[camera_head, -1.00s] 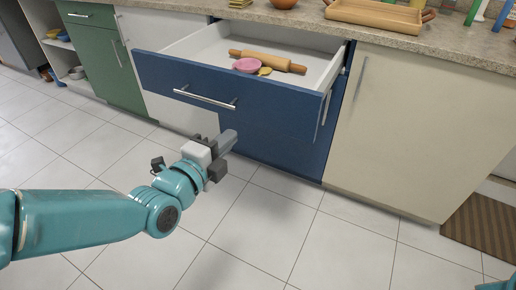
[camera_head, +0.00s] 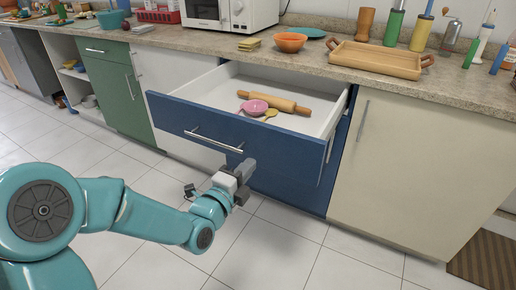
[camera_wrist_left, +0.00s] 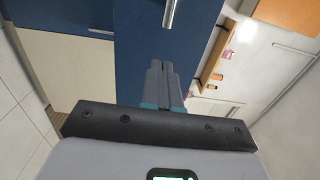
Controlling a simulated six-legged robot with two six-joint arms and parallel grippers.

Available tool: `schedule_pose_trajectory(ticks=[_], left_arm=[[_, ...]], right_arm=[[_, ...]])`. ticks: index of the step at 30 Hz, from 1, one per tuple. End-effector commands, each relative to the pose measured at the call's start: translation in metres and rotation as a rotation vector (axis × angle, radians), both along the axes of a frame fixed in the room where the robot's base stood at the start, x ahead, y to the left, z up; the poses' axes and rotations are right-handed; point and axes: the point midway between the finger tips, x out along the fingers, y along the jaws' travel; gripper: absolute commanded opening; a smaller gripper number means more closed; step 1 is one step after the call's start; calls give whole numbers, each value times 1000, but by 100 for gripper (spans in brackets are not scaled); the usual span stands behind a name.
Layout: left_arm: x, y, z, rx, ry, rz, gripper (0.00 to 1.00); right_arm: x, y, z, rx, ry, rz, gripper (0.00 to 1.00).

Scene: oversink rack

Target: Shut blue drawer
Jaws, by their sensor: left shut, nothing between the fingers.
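The blue drawer (camera_head: 235,125) is pulled out of its cabinet, with its top open. Its front carries a silver bar handle (camera_head: 213,140). Inside the drawer are a rolling pin (camera_head: 275,102), a pink bowl (camera_head: 255,106) and a small yellow item (camera_head: 270,115). My left gripper (camera_head: 247,168) is shut and empty, in front of the blue cabinet, just below the handle's right end in the picture. In the left wrist view its shut fingers (camera_wrist_left: 160,68) point at the blue front, with the handle (camera_wrist_left: 171,13) beyond them. Whether they touch it I cannot tell. My right gripper is not in view.
A cream cabinet (camera_head: 400,170) stands right of the drawer and a green one (camera_head: 118,88) further left. The counter above holds a wooden tray (camera_head: 378,59), an orange bowl (camera_head: 290,42) and a microwave (camera_head: 225,12). The tiled floor in front is clear.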

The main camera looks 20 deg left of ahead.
Motion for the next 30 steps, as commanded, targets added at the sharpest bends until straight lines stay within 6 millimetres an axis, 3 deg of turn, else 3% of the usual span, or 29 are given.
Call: schedule_pose_trajectory(ticks=[3,9,30], left_arm=[[24,-3,-1,0,-1,-1,0],[50,-4,-1,0,-1,0,0],[63,-5,-2,-1,-1,0,0]], right_arm=[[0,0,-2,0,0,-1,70],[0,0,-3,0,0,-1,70],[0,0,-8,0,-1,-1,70]])
